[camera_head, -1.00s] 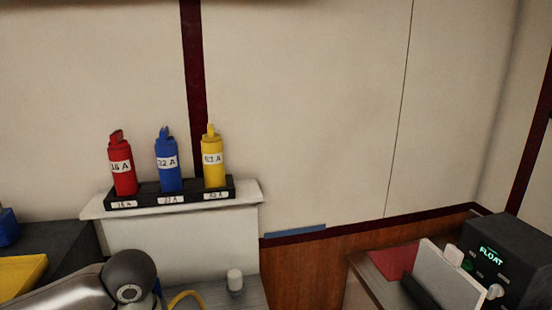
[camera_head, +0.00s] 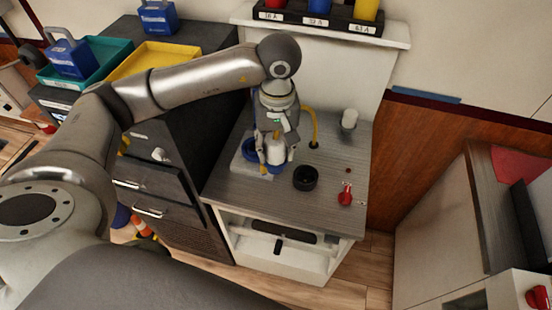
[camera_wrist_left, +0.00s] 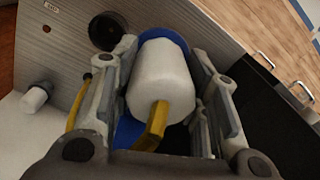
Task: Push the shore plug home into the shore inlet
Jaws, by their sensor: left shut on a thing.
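The shore plug is a white cylinder with a yellow cable end, large in the left wrist view (camera_wrist_left: 162,82) and partly hidden by the fingers in the head view (camera_head: 276,153). My left gripper (camera_head: 274,163) is shut on it, with a finger on either side in the wrist view. The shore inlet shows as a blue ring (camera_wrist_left: 168,40) at the plug's far end, and as blue (camera_head: 249,148) on a pale plate beside the gripper in the head view. The plug's end meets or overlaps the blue; how deep it sits is hidden. My right gripper is not in view.
On the grey worktop (camera_head: 228,190) are a black round socket (camera_head: 306,178), a red switch (camera_head: 346,196) and a white knob (camera_head: 349,121). A yellow cable (camera_head: 314,125) curves behind the gripper. Teal (camera_head: 105,55) and yellow (camera_head: 160,60) trays stand left. The worktop's front right is mostly clear.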

